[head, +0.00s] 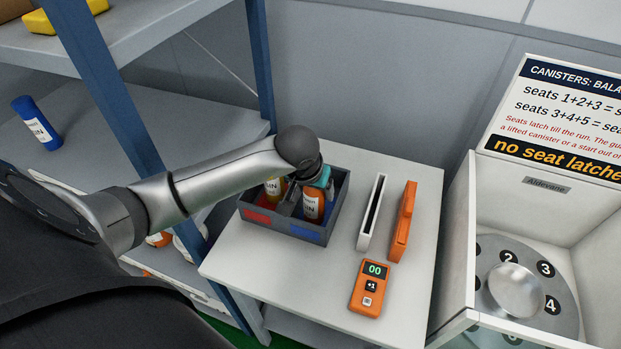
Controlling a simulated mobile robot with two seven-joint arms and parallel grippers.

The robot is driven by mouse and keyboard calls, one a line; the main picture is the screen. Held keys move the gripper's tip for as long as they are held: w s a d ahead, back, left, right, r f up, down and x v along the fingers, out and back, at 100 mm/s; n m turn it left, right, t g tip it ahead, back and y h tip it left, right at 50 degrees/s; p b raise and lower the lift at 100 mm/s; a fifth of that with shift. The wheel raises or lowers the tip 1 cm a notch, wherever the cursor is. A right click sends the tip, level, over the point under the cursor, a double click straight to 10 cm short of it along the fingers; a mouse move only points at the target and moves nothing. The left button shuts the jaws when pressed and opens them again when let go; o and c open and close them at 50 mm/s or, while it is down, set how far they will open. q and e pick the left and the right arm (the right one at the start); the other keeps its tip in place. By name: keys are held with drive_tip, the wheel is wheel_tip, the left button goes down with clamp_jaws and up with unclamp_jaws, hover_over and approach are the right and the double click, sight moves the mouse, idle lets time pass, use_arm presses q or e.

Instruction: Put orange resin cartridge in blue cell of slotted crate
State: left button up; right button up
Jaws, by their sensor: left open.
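The orange resin cartridge (312,207) stands upright in the front right cell, just behind the blue patch. My left gripper (314,192) is over the crate, close around or beside the orange cartridge, with its jaws open. My arm hides part of the crate, and the exact gap at the fingertips is hard to see. My right gripper is not in view.
A yellow cartridge (273,186) stands in the crate's left part. A white slotted holder (371,213), an orange holder (403,222) and an orange counter (370,288) reading 00 lie to the right. A blue cartridge (37,124) is on the left shelf; a numbered canister machine (527,293) stands right.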

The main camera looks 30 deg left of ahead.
use_arm(q)
drive_tip(key=v, duration=1.2)
drive_tip(key=shift+s, duration=0.1)
